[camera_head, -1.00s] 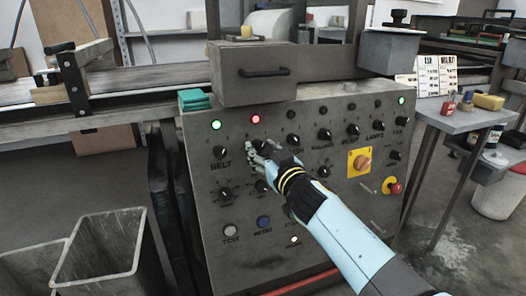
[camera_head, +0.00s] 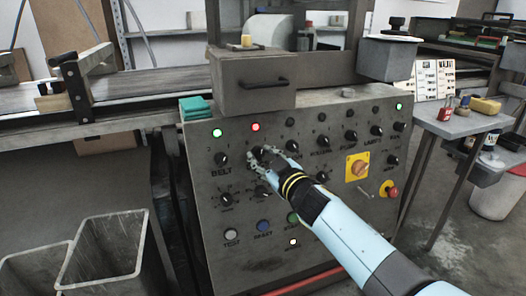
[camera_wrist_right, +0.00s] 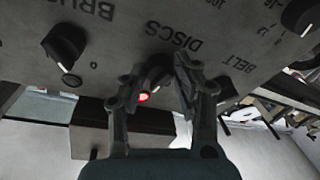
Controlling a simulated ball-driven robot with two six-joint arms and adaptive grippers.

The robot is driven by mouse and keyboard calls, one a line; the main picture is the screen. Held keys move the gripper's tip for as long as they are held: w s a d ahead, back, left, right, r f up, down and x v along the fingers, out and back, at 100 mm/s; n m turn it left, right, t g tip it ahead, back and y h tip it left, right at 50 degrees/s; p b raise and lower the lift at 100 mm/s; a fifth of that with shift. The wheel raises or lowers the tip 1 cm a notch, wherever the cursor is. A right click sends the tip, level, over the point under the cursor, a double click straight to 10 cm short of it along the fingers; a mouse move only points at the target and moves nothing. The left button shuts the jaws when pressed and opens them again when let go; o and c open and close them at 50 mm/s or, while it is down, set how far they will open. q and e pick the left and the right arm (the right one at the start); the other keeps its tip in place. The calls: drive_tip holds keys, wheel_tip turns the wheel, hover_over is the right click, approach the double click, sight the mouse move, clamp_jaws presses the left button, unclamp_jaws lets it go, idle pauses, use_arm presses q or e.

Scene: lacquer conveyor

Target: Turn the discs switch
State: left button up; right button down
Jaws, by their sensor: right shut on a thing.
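The discs switch is a black knob on the grey control panel (camera_head: 300,225), below a red lamp (camera_head: 255,127). In the wrist view, the discs switch (camera_wrist_right: 156,73) sits between the two fingers, beside the upside-down DISCS label (camera_wrist_right: 165,37). My right gripper (camera_head: 257,158) is at the panel with its fingers around the knob, shut on it. It also shows in the wrist view (camera_wrist_right: 155,78). In the head view the fingers hide most of the knob and its label. My left gripper is not in view.
The belt knob (camera_head: 221,159) is just left, under a green lamp (camera_head: 217,133). More knobs fill the panel's right side, with a yellow-plated switch (camera_head: 358,168) and red button (camera_head: 391,193). A drawer box (camera_head: 253,82) overhangs above. Grey bins (camera_head: 105,255) stand at left.

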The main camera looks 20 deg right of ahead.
drive_tip(key=n+p, duration=0.1)
drive_tip(key=n, duration=0.1)
drive_tip(key=n+p, duration=0.1)
drive_tip(key=n, duration=0.1)
drive_tip(key=n+g+p, duration=0.1)
drive_tip(key=p, duration=0.1)
drive_tip(key=shift+d+r+n+y, duration=0.1)
drive_tip(key=shift+r+n+y, duration=0.15)
drive_tip(key=shift+n+y, duration=0.15)
drive_tip(key=shift+f+n+g+p, duration=0.1)
drive_tip(key=shift+n+g+p, duration=0.2)
drive_tip(key=shift+n+p, duration=0.85)
drive_tip(key=shift+n+b, duration=0.3)
drive_tip(key=shift+n, duration=0.25)
drive_tip(key=c, duration=1)
unclamp_jaws()
drive_tip(key=v, duration=1.2)
